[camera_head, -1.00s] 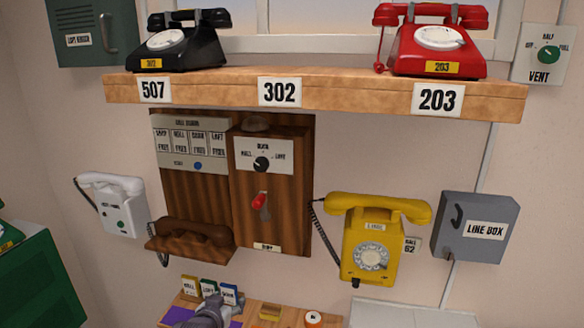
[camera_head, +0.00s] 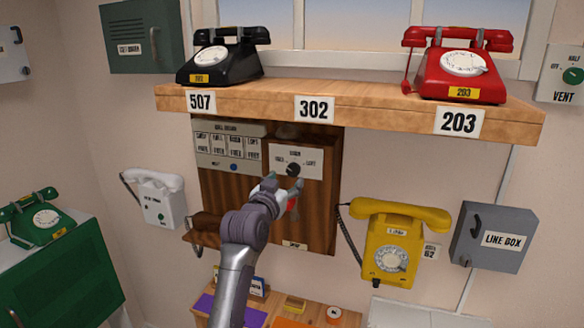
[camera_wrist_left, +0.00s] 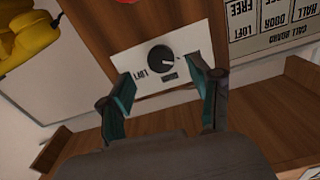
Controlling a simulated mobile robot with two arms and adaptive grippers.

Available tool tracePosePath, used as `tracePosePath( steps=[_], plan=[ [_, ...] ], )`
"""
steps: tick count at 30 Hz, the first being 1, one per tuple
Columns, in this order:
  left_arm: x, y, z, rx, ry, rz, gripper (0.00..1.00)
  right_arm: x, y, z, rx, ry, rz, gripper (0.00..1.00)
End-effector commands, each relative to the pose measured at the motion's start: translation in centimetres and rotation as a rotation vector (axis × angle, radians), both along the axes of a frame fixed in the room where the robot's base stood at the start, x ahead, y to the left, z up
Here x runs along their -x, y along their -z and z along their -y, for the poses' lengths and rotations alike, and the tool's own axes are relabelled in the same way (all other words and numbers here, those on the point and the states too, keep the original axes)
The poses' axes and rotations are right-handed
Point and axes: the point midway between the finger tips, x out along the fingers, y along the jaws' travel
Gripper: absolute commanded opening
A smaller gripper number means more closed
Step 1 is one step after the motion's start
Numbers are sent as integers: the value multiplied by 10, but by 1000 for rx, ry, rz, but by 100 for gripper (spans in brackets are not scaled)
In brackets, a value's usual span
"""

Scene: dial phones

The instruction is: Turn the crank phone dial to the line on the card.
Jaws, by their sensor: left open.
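The crank phone (camera_head: 318,205) is a brown wooden box on the wall with a white dial plate (camera_head: 312,162). Its black dial knob (camera_head: 293,169) shows in the head view and in the left wrist view (camera_wrist_left: 162,58). The plate reads LOFT on one side; a finger partly covers the other side in the wrist view. A small white mark on the knob points lower right there. My left gripper (camera_head: 283,184) is open in front of the plate, its fingers (camera_wrist_left: 168,90) spread with the knob between and beyond them. The red crank is mostly hidden behind it. My right gripper is not in view.
The call board (camera_head: 227,148) hangs left of the dial and a yellow phone (camera_head: 390,245) hangs at right. A wooden shelf (camera_head: 385,105) with black and red phones juts out above. Small cards (camera_head: 256,286) stand on the table below, partly hidden by my arm.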

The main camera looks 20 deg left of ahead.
Motion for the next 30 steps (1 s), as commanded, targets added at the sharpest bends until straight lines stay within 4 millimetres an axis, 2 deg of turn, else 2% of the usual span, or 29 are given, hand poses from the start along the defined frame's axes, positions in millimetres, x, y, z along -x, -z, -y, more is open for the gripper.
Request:
tracePosePath(
  steps=[3, 9, 15, 22, 23, 30],
  plan=[
    [-22, -3, 1, 2, 1, -2, 64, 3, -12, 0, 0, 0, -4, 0],
    [-45, -2, 1, 0, 0, 0, 64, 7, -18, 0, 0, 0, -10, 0],
    [-52, 0, 1, 0, -1, 0, 64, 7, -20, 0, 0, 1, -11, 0],
    [-52, 0, 1, 0, -1, 0, 64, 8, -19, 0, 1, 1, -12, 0],
    [-52, 1, 1, 0, -1, 0, 60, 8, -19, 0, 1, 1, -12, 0],
    [-52, 1, 1, 0, -1, 0, 20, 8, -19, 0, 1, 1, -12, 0]
  ],
)
